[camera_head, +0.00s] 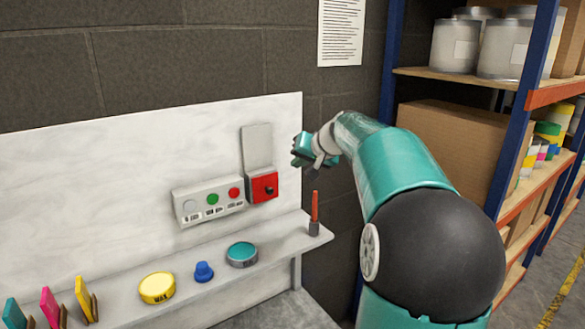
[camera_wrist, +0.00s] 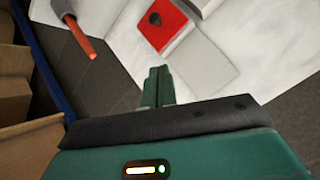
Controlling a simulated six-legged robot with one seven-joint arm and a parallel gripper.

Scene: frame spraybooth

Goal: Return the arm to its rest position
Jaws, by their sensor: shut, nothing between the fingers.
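My arm reaches in from the right in the head view, and my gripper (camera_head: 300,150) is held in the air in front of the white back panel (camera_head: 90,165). It is just right of the red switch box (camera_head: 262,187) and its raised grey cover. In the wrist view the fingers of my gripper (camera_wrist: 158,80) are together and empty. The red box (camera_wrist: 165,22) with its dark knob shows beyond the fingertips there. I cannot tell the exact gap between the fingers and the panel.
A shelf (camera_head: 215,272) carries a red-orange tool (camera_head: 314,208) in a holder, a teal tin (camera_head: 242,254), a blue knob-like piece (camera_head: 204,271) and a yellow tin (camera_head: 157,288). A button panel (camera_head: 208,200) is on the wall. A storage rack (camera_head: 500,135) stands close to my arm at right.

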